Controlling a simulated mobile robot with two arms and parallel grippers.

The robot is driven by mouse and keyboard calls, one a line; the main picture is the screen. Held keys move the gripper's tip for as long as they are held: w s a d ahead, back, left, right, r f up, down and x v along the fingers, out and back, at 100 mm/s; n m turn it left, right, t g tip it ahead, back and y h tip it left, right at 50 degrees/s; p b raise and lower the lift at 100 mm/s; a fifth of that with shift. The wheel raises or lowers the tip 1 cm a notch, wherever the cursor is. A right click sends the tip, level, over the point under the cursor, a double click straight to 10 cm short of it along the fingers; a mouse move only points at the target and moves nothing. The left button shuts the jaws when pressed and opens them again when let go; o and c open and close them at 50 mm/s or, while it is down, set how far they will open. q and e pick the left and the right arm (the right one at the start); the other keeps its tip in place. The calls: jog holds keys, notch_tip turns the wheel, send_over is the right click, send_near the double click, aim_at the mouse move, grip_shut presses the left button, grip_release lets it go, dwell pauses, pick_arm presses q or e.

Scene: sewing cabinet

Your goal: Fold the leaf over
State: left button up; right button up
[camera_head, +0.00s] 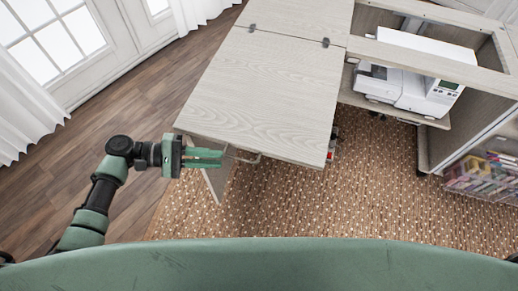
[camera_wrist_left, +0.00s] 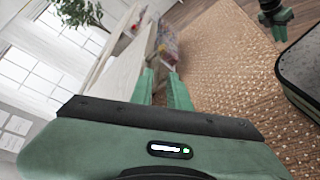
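The leaf (camera_head: 262,95) is a pale wood-grain panel, lying flat and joined by two dark hinges (camera_head: 326,42) to the cabinet top behind it. A thin metal handle (camera_head: 244,157) sticks out at its near edge. My left gripper (camera_head: 207,158) is at this near edge, left of the handle, its green fingers pointing right. In the left wrist view its fingers (camera_wrist_left: 162,90) stand apart, with the pale leaf (camera_wrist_left: 122,65) ahead and to the left. Whether the fingers touch the handle is unclear. A dark and green part, likely my right gripper (camera_wrist_left: 275,17), shows small there.
A white sewing machine (camera_head: 408,78) sits in the cabinet opening at right. A clear bin of colourful items (camera_head: 485,178) is at far right. A panel (camera_head: 218,180) stands under the leaf. Patterned rug (camera_head: 300,210) and wood floor (camera_head: 135,95) are open around the leaf.

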aim_at(243, 160)
pick_arm(q)
jog(key=x, duration=0.5)
jog(key=p+x, duration=0.1)
jog(key=x, duration=0.2)
jog(key=shift+d+r, duration=0.2)
jog(key=shift+d, duration=0.15)
grip_shut()
jog(key=shift+f, duration=0.15)
dwell(1.0)
